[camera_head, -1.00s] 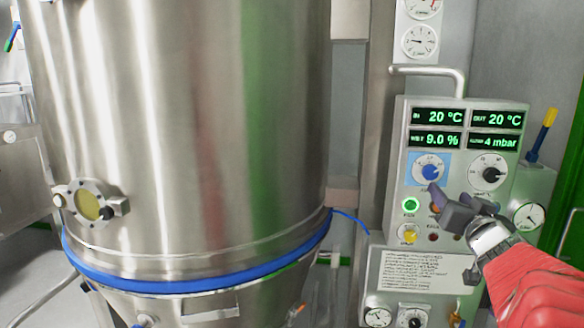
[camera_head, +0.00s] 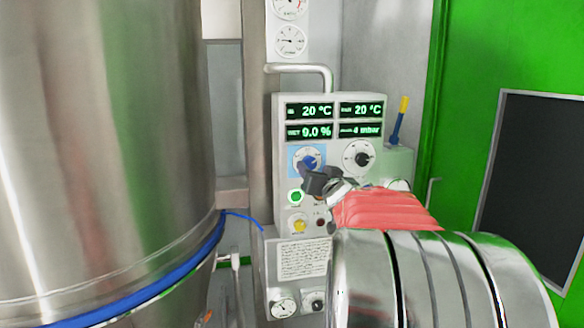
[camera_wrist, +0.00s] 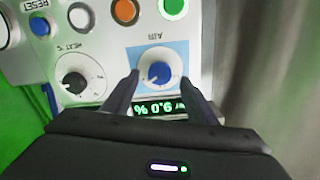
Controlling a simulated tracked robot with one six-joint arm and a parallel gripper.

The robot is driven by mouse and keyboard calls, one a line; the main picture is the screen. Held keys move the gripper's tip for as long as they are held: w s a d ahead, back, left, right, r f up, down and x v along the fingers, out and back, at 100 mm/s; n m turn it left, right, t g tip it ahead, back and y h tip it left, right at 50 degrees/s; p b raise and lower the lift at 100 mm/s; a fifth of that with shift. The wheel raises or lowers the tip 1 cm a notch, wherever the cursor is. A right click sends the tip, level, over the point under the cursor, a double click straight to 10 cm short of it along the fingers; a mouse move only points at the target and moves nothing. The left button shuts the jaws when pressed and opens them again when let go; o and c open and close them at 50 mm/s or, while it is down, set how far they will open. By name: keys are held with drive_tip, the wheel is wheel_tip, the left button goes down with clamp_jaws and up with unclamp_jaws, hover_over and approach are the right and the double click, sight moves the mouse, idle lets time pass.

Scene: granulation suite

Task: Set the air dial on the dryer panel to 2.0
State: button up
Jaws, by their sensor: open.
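The dryer panel (camera_head: 283,215) is a pale box with green-lit displays. Its air dial (camera_head: 309,163) is a blue knob on a light blue square, upper left of the panel. In the wrist view, upside down, the air dial (camera_wrist: 159,74) shows whole between the fingertips, with its "AIR" label; its scale numbers are too small to read. My gripper (camera_head: 322,183) is just below the dial in the head view. In the wrist view my gripper (camera_wrist: 161,78) is open, one finger on each side of the knob; I cannot tell whether they touch it.
A heat dial (camera_head: 359,157) with a black knob sits right of the air dial. The steel vessel (camera_head: 110,130) fills the left; a green door (camera_head: 460,60) stands at right.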

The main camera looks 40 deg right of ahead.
sight(310, 165)
drive_tip(key=shift+x, duration=1.75)
drive_tip(key=c, duration=1.1)
